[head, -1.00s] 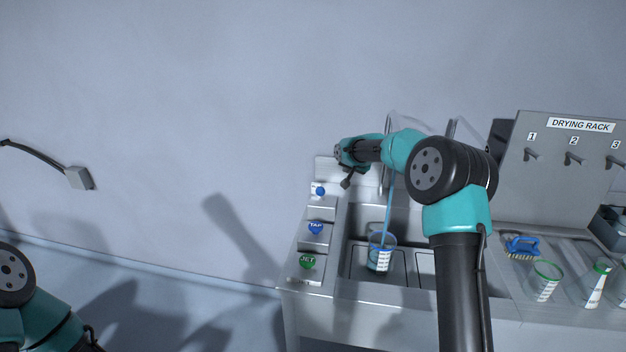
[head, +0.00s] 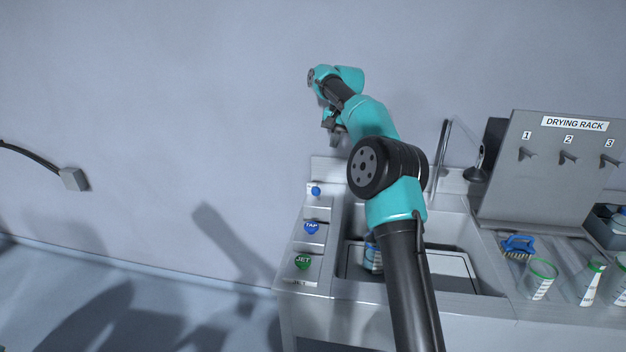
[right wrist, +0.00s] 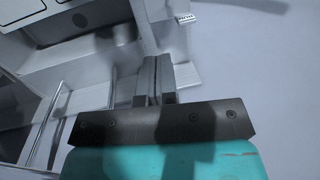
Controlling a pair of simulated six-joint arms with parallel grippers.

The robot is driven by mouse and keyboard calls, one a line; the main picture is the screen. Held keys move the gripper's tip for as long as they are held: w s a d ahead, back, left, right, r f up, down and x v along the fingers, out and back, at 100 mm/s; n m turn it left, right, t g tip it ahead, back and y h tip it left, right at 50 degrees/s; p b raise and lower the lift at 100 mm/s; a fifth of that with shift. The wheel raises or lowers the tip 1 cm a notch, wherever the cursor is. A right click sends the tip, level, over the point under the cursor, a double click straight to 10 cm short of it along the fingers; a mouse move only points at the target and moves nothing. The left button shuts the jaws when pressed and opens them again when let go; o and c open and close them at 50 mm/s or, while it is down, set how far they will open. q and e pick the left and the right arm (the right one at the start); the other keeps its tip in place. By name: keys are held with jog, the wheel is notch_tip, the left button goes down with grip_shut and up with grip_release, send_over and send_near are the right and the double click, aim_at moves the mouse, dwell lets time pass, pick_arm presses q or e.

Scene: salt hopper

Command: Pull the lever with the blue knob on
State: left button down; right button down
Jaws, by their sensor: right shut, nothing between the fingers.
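A small round blue knob (head: 315,191) stands on the top step of the panel at the left of the sink; its lever shaft is hard to make out. Below it are a blue piece marked TAP (head: 311,227) and a green piece marked JET (head: 302,261). My right gripper (head: 332,127) is up against the backdrop of the wall, above and a little right of the blue knob, apart from it. In the right wrist view its fingers (right wrist: 154,82) are together and hold nothing. My left gripper is out of view.
A beaker (head: 373,256) in the sink (head: 462,243) is partly hidden by my right arm. A drying rack (head: 545,165) stands at the right, with a blue brush (head: 518,246) and a green-rimmed beaker (head: 540,280) before it.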

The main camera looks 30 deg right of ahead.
jog(key=shift+f, duration=0.1)
dwell(0.3)
send_over(317, 195)
jog(key=w+d, duration=0.2)
jog(key=d, duration=0.2)
notch_tip(317, 195, down, 11)
jog(key=shift+a+f, duration=0.55)
jog(key=shift+a, duration=0.15)
